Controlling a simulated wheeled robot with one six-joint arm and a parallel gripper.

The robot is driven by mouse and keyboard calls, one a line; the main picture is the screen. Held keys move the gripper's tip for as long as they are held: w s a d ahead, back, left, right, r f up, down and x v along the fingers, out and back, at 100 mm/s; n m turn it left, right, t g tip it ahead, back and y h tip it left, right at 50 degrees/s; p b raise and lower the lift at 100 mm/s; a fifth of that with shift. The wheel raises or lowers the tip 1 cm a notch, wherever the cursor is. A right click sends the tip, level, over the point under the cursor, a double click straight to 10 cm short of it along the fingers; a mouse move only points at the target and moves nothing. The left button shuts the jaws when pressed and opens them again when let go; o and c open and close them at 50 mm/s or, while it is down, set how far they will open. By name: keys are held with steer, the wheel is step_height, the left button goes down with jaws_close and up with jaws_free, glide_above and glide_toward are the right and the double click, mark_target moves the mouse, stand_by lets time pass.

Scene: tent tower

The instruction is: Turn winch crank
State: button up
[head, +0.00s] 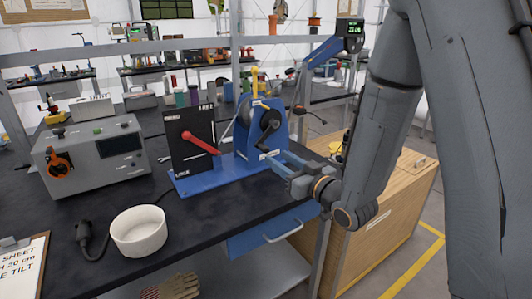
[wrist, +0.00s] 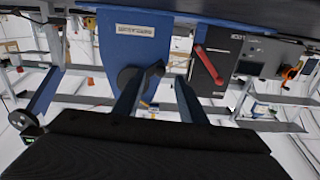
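The blue winch (head: 243,155) stands on the dark bench in the head view, with a black crank (head: 268,127) on its right-hand face. A black panel beside it carries a red lever (head: 200,142). My gripper (head: 272,157) points at the winch from the right, just below the crank. The wrist view looks upside down and shows the blue winch housing (wrist: 135,42), the black crank (wrist: 138,78) and the red lever (wrist: 209,65). There my gripper (wrist: 157,88) has its two fingers spread, with the crank's arm end near the left finger. I cannot tell whether they touch.
A grey box with an orange knob (head: 60,165) and a white bowl (head: 139,231) stand on the bench at left. A blue drawer (head: 270,235) is under the bench edge. A wooden cabinet (head: 385,215) stands at right. Shelves of tools fill the back.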

mark_target(267, 151)
steer(key=p+x, duration=0.1)
steer(key=x, duration=0.6)
steer(key=shift+w+a+r+p, duration=0.1)
steer(key=shift+w+a+p, duration=0.1)
steer(key=shift+w+p, duration=0.1)
jaws_close()
